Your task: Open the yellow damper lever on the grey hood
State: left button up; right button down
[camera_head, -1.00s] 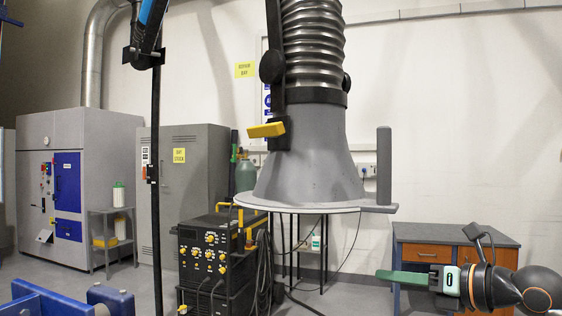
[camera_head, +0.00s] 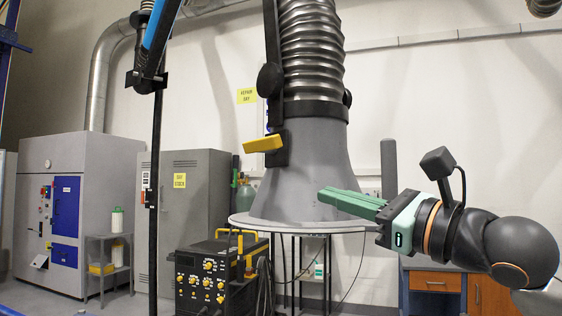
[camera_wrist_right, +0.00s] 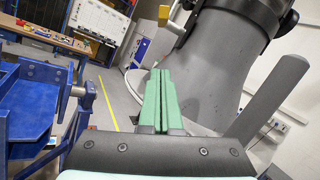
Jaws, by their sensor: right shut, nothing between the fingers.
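The yellow damper lever (camera_head: 263,144) sticks out to the left from a dark bracket on the grey hood (camera_head: 318,160). The lever lies nearly level, its outer end slightly lower. In the right wrist view the lever (camera_wrist_right: 164,15) is at the top, beyond my fingertips, and the hood (camera_wrist_right: 215,75) fills the upper right. My right gripper (camera_head: 322,195) has green fingers, shut and empty. It points left across the lower right of the hood, apart from the lever. Its fingers (camera_wrist_right: 161,72) are together in the wrist view. My left gripper is out of view.
A round plate (camera_head: 262,224) sits under the hood, with a dark upright post (camera_head: 388,165) at its right. A black welding unit (camera_head: 212,280) stands below left. Blue framework (camera_wrist_right: 35,110) is at the left of the wrist view.

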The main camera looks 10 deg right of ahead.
aim_at(274, 146)
jog(key=shift+w, duration=0.1)
jog(key=p+x, duration=0.3)
jog(key=x, duration=0.7)
jog(key=shift+a+r+p, duration=0.2)
jog(key=shift+p, duration=0.2)
jog(key=shift+s+a+r+p, duration=0.15)
jog(key=shift+r+p, duration=0.15)
jog(key=shift+r, duration=0.3)
jog(key=shift+s+a+r+p, duration=0.1)
jog(key=shift+a+r+p, duration=0.15)
jog(key=shift+r, duration=0.35)
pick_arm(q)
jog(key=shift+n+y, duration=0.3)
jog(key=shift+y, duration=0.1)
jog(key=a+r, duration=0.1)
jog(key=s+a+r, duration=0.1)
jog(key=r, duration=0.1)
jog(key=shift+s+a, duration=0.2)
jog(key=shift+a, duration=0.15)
pick_arm(e)
jog(key=shift+s+a+r, duration=0.1)
jog(key=shift+a+r, duration=0.05)
jog(key=shift+r, duration=0.25)
jog(key=shift+r, duration=0.1)
